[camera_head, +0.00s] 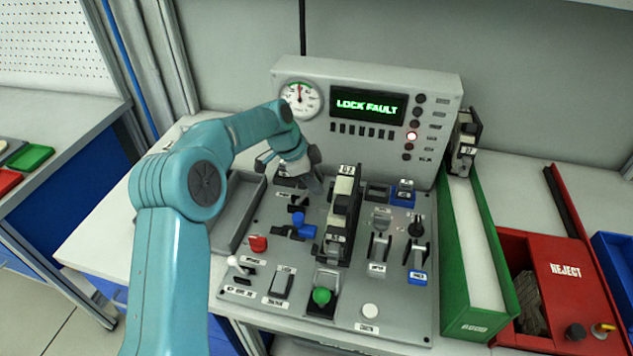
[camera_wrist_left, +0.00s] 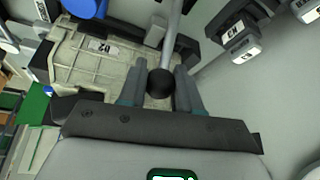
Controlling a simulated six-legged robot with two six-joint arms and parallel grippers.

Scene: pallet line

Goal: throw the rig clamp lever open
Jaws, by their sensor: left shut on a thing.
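The rig clamp lever (camera_wrist_left: 172,35) is a pale rod with a black ball knob in the left wrist view. My left gripper (camera_wrist_left: 160,88) is shut on it near the knob, with a dark finger on each side. In the head view my left gripper (camera_head: 314,183) is low over the back of the panel, left of the upright black and white rig block (camera_head: 340,215). The lever is hidden there by the gripper and arm. My right gripper is in neither view.
The console (camera_head: 368,112) behind reads LOCK FAULT, with a red lamp lit. A blue handle (camera_head: 303,227) stands close to the gripper. Switches and a green button (camera_head: 321,296) fill the panel front. A green bin (camera_head: 470,250) and red REJECT bin (camera_head: 560,270) stand right.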

